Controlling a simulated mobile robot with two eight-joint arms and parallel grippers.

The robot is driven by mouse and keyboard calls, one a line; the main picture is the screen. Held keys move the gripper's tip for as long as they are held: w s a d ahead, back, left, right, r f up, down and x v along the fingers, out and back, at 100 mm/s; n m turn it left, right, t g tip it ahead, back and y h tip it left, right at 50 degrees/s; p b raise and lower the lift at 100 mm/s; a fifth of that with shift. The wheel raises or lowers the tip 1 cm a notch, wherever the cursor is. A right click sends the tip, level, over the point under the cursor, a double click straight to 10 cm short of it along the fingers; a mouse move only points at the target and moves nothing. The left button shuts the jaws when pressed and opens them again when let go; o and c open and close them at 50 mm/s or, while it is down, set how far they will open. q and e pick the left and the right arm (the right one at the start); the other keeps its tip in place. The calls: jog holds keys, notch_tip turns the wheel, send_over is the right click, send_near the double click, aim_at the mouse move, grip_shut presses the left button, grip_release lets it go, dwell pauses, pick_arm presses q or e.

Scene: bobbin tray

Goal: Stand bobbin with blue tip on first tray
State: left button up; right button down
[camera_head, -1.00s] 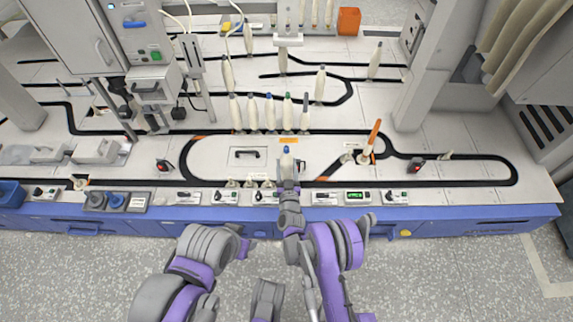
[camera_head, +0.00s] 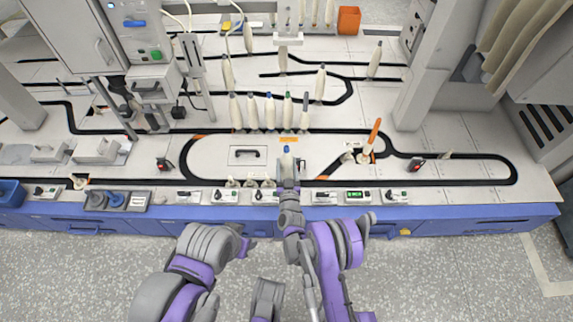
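A pale bobbin with a blue tip (camera_head: 287,152) stands upright near the middle front of the table. My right gripper (camera_head: 288,172) is at its lower part, apparently shut around it; the fingers are small and partly hidden by my wrist. Small pale trays with pegs (camera_head: 250,183) sit in a row along the front track, just left of my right gripper. Which one is the first tray I cannot tell. My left arm is folded low at the left, and its gripper cannot be made out.
Several upright bobbins (camera_head: 253,112) with differently coloured tips stand in a row behind the held one. A flat panel with a black handle (camera_head: 246,154) lies to the left. Control boxes (camera_head: 224,196) line the front edge.

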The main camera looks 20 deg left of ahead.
pick_arm(q)
jog(key=shift+f+b, duration=0.25)
jog(key=shift+b, duration=0.05)
pick_arm(e)
jog(key=shift+f, duration=0.6)
jog(key=shift+c, duration=2.3)
grip_release()
jog(key=shift+f, duration=0.1)
jog(key=shift+s+d, duration=0.1)
jog(key=shift+s, duration=0.05)
